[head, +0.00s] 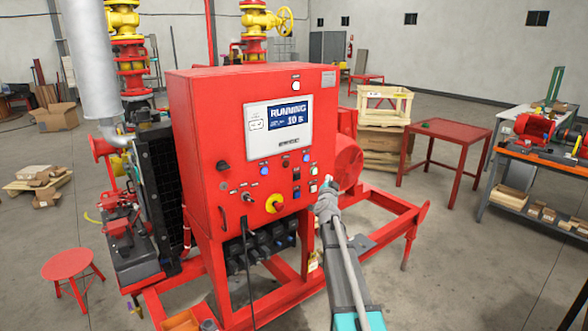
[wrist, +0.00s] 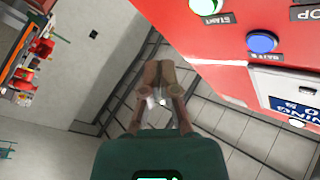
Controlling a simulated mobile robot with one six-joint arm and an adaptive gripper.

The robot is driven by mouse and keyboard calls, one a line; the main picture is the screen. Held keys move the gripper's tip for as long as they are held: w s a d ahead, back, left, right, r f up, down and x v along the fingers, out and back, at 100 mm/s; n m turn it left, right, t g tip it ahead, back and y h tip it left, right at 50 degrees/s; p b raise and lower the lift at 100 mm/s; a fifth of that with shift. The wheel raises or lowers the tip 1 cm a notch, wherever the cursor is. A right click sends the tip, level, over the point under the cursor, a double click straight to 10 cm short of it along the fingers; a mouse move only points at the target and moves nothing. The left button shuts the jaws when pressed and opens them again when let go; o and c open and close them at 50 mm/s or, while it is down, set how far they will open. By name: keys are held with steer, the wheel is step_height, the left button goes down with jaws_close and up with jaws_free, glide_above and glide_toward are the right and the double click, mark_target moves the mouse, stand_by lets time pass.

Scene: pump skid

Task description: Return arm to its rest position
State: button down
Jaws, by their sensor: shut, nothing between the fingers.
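My gripper (head: 325,188) is at the lower right edge of the red control cabinet (head: 205,120) in the head view, in front of or beside its right side. In the wrist view the gripper (wrist: 160,68) has its two fingers together, with nothing between them. The cabinet face (wrist: 215,45) fills the upper right there, apart from the fingers in the picture. A lit green START button (wrist: 204,5) and a blue button (wrist: 262,42) show on it. The display (head: 278,127) reads RUNNING, with a number near 10 below. My arm reaches up from the bottom of the head view.
A red skid frame (head: 408,222) surrounds the cabinet base. A red stool (head: 72,264) stands at left, and a red table (head: 450,131) and a workbench (head: 545,155) at right. A wooden crate (head: 385,104) is behind. Open floor lies between skid and workbench.

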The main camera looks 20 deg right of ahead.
steer(key=s+a+f+n+g+y, duration=0.45)
steer(key=s+a+f, duration=0.2)
steer(key=a, duration=0.45)
steer(key=s+a+f+n+g+y, duration=0.3)
steer(key=s+a+f+n+y, duration=0.3)
steer(key=a, duration=0.6)
steer(key=s+a+f+g, duration=0.1)
steer(key=s+f+g, duration=0.2)
steer(key=s, duration=0.6)
steer(key=s+a+f+n+g+h, duration=0.1)
steer(key=s+a+f+g, duration=0.1)
steer(key=s, duration=0.7)
steer(key=s+a+f+n+g+h, duration=0.1)
steer(key=s+a+f+g, duration=0.1)
steer(key=s+g, duration=0.3)
steer(key=s+f, duration=0.1)
steer(key=s, duration=0.3)
steer(key=shift+a+f, duration=0.2)
steer(key=shift+f, duration=0.2)
